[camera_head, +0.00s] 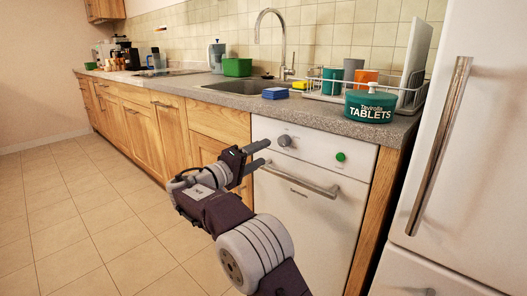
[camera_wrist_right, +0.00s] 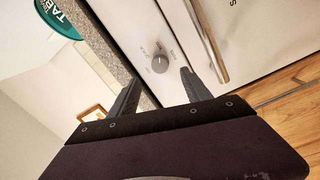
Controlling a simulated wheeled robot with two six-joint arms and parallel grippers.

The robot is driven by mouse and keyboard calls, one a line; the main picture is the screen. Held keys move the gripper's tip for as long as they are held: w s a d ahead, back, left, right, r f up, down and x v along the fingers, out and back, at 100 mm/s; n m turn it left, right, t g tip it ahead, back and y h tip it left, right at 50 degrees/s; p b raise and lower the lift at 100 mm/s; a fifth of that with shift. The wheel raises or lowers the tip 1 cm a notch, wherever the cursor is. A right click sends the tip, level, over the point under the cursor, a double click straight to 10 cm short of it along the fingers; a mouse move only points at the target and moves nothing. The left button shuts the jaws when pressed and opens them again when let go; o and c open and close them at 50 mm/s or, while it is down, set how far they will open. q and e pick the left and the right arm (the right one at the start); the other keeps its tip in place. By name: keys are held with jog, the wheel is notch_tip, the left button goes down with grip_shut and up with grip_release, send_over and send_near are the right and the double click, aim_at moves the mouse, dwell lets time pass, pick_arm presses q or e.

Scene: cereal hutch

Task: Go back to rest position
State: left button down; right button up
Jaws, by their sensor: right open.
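My right gripper (camera_head: 262,155) is open and empty in front of the white dishwasher (camera_head: 305,215), near its control panel. In the right wrist view its two fingers (camera_wrist_right: 160,92) are spread apart with the dishwasher's grey dial (camera_wrist_right: 160,63) showing between and beyond them. I cannot tell whether a finger touches the panel. My right arm comes up from the bottom of the head view. My left gripper is in neither view.
The dishwasher handle (camera_head: 300,184) runs below the gripper. On the worktop (camera_head: 330,114) stand a green tablets tub (camera_head: 370,106), blue sponges (camera_head: 275,93) and a dish rack (camera_head: 405,97) with cups. A white fridge (camera_head: 470,130) stands at the right. The tiled floor (camera_head: 90,215) at left is clear.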

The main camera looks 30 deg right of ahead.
jog(key=s+d+r+m+g+y+p, duration=0.1)
jog(key=s+d+r+g+p, duration=0.1)
jog(key=s+d+r+p, duration=0.4)
jog(key=s+d+f+n+g+y+p, duration=0.1)
jog(key=s+f+g+y+p, duration=0.1)
jog(key=s+f+y, duration=0.5)
jog(key=s+a+f+g+y+p, duration=0.1)
jog(key=s+a+f+y, duration=0.3)
jog(key=s+a+f, duration=0.65)
jog(key=s+a+f+g+y+p, duration=0.1)
jog(key=s+a+f+g+y, duration=0.1)
jog(key=s+a+f+y, duration=0.8)
jog(key=w+d+r+h+p, duration=0.1)
jog(key=w+r+h+p, duration=0.1)
jog(key=r+p, duration=1.5)
jog(key=w+d+r+t+h+p, duration=0.1)
jog(key=w+r+h+p, duration=0.1)
jog(key=r+p, duration=1.6)
jog(key=p, duration=0.3)
jog(key=shift+m+t, duration=0.3)
